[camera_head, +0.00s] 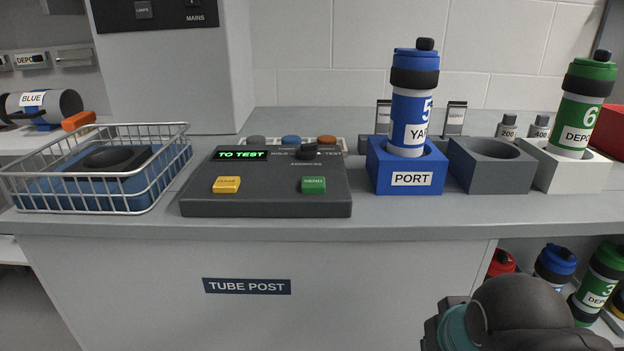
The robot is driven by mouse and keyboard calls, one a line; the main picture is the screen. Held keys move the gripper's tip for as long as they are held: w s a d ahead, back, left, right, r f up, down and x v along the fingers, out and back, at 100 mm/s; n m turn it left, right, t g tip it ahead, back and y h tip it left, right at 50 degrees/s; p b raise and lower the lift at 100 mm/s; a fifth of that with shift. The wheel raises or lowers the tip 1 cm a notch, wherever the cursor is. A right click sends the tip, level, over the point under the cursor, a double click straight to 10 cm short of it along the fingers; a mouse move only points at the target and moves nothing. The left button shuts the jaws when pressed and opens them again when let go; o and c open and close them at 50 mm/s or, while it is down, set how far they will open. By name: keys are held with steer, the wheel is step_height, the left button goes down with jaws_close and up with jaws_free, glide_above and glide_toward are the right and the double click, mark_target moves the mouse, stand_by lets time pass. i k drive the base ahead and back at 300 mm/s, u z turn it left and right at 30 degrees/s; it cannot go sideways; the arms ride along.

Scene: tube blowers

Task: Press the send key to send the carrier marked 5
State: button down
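The carrier marked 5 (411,105) is a blue and white tube with black bands and a partly readable label "YA...". It stands upright in the blue block labelled PORT (406,170). The green send key (314,185) is on the sloped dark grey console (265,203) to the left of the port. A yellow key (227,185) sits to its left. The console display (240,155) reads "TO TEST" in green. A dark knob (309,151) sits above the word ADDRESS. Part of my arm shows at the bottom right; my gripper's fingers are not in view.
A wire basket (90,190) with a dark object stands left of the console. An empty grey holder (492,165) and a white holder (572,172) with a green carrier marked 6 (581,105) stand right. More carriers (554,265) are below the counter (420,215).

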mark_target(309, 185)
steer(key=u, duration=0.2)
steer(key=k, duration=0.5)
steer(key=u, duration=0.6)
steer(key=k, duration=0.85)
steer(key=z, duration=0.3)
steer(key=i, duration=0.65)
steer(key=z, duration=0.35)
